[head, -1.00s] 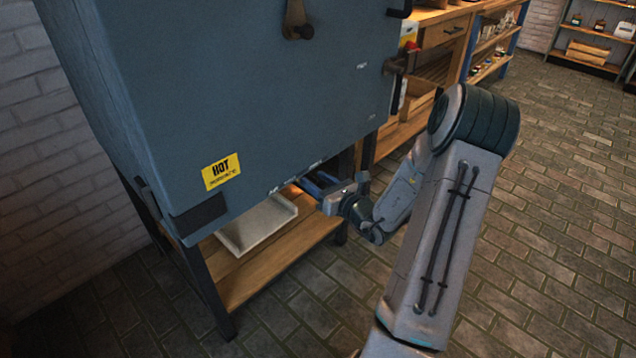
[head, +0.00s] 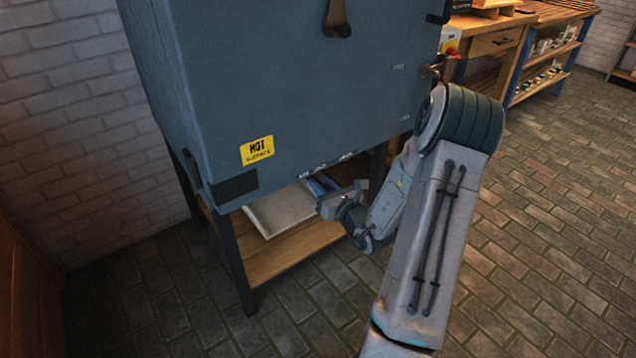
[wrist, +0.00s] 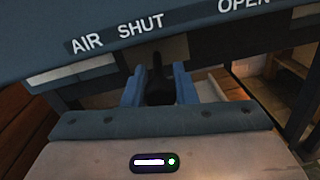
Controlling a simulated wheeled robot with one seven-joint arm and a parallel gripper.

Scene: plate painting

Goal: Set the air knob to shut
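The air knob (wrist: 158,88) is a dark piece under the front lower edge of the blue-grey kiln (head: 290,90). In the wrist view it sits just right of below the word SHUT (wrist: 140,25), well left of the word OPEN (wrist: 244,6). My gripper (wrist: 158,90) has one blue finger on each side of the knob, and the dark knob fills the gap between them. In the head view my gripper (head: 322,188) is under the kiln's lower edge, and the knob is hidden there.
A wooden shelf (head: 290,255) with a pale slab (head: 278,212) lies below the kiln. A yellow HOT sign (head: 257,150) is on the kiln. A brick wall (head: 70,130) stands left. A workbench (head: 490,60) is behind. The brick floor at right is clear.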

